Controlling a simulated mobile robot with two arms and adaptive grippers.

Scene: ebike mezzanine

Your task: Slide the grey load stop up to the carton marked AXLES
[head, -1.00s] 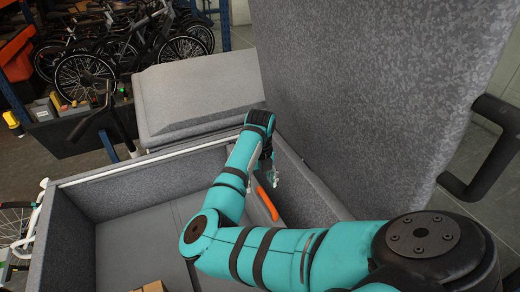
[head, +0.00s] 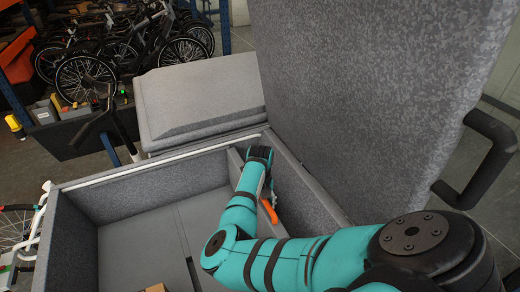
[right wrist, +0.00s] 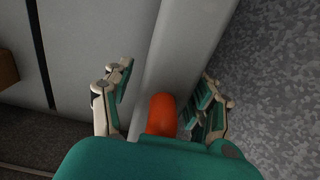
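My right gripper (head: 268,190) reaches down inside a grey felt-lined box, near its right wall. In the right wrist view its fingers (right wrist: 165,82) are spread, one on each side of an orange handle (right wrist: 161,114). That handle also shows in the head view (head: 270,211), beside a long grey raised strip (right wrist: 185,50). I cannot tell whether this strip is the load stop or whether the fingers touch the handle. A brown carton (head: 155,288) shows only its top at the bottom edge; no marking is readable. My left gripper is not in view.
The box's raised grey lid (head: 360,90) with a black handle (head: 485,165) stands at right. The box's left wall (head: 65,240) and far rim (head: 160,167) bound the floor (head: 140,235), which has a dark slot (head: 192,272). Bikes (head: 130,50) stand behind.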

